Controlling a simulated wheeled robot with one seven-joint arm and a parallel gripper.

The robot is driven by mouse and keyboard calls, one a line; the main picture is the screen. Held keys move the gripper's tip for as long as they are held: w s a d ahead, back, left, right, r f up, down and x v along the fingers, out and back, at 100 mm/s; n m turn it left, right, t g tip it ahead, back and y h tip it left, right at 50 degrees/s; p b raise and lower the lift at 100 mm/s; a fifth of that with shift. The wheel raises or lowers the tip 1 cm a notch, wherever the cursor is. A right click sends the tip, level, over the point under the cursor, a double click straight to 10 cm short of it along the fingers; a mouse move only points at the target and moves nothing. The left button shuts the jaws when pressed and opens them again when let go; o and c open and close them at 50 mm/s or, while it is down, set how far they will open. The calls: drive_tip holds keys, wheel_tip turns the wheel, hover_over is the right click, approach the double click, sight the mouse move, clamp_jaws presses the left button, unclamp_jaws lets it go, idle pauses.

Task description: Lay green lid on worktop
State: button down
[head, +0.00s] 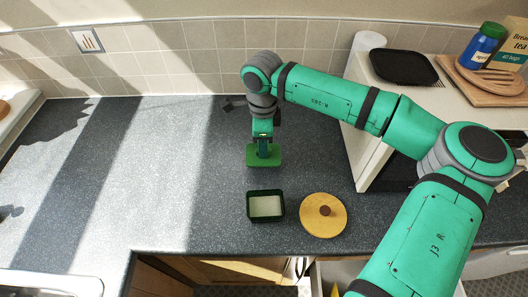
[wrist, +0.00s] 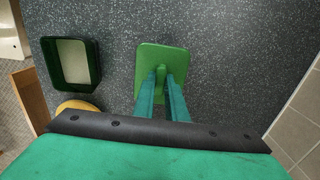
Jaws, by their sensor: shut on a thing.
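The green lid (head: 263,156) is a flat rounded rectangle with a small knob on top. My gripper (head: 263,146) is shut on it from above, over the back part of the worktop (head: 180,190). In the wrist view the green lid (wrist: 162,62) shows beyond the two fingers of my gripper (wrist: 162,75), which close on its knob. I cannot tell whether the lid touches the worktop or is held just above it.
A dark green open box (head: 266,218) with pale contents stands in front of the lid. A round wooden lid (head: 323,214) with a knob lies right of it. A white appliance (head: 368,150) stands further right. The worktop to the left is clear.

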drive_tip(key=shift+w+d+f, duration=0.1)
drive_tip(key=shift+f, duration=1.5)
drive_tip(key=shift+f, duration=0.2)
drive_tip(key=c, duration=1.8)
unclamp_jaws()
drive_tip(key=shift+w, duration=0.1)
drive_tip(key=shift+r, duration=0.1)
wheel_tip(320, 180, up, 12)
drive_tip(key=shift+r, duration=0.1)
